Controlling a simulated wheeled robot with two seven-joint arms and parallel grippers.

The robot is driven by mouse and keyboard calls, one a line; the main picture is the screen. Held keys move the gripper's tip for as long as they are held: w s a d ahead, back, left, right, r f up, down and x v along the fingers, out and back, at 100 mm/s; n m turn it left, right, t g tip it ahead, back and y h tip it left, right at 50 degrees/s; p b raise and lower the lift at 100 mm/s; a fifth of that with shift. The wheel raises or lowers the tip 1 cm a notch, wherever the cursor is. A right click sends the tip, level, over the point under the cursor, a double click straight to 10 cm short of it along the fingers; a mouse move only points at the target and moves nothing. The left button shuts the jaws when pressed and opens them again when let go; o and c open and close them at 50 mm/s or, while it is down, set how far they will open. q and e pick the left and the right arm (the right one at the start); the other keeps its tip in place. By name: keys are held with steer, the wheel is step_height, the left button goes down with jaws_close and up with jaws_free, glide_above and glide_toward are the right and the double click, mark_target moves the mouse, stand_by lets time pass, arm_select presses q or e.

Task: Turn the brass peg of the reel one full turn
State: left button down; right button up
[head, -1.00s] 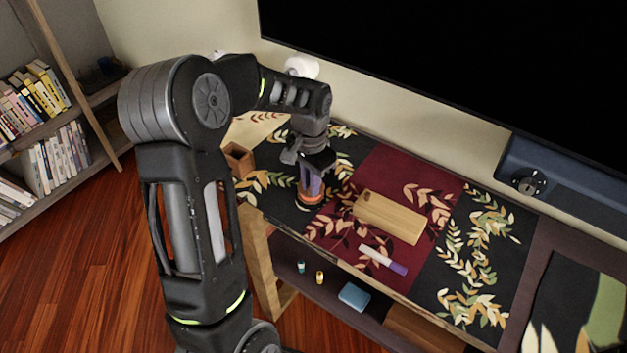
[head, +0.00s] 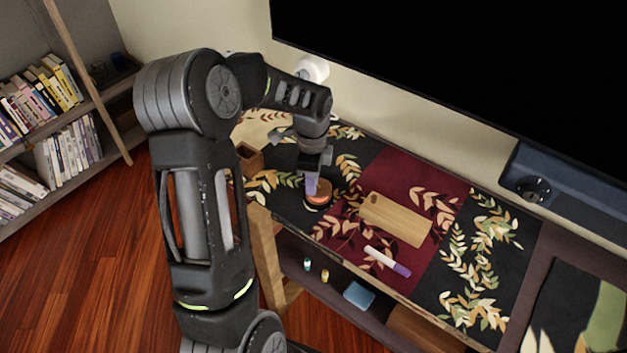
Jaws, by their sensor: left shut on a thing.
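The reel (head: 320,199), a small round orange-topped piece with a dark base, stands on the patterned cloth of the table near its left front edge. My left gripper (head: 312,187) comes down on it from above, its purplish fingers reaching the top of the reel. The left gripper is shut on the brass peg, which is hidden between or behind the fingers. My right gripper is not in view.
A wooden board (head: 395,219) and a white and purple marker (head: 387,261) lie right of the reel. An open wooden box (head: 249,160) stands left of it. A large dark screen (head: 460,70) rises behind the table. Small items sit on the lower shelf (head: 335,283).

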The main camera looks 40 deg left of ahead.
arm_select(q)
steer(key=shift+a+m, duration=0.15)
steer(key=shift+m, duration=0.85)
steer(key=shift+w, duration=0.1)
steer(key=c, duration=1.4)
jaws_free()
steer(key=shift+c, duration=0.2)
steer(key=shift+r, duration=0.1)
step_height(320, 180, up, 8)
steer(key=shift+f, duration=0.15)
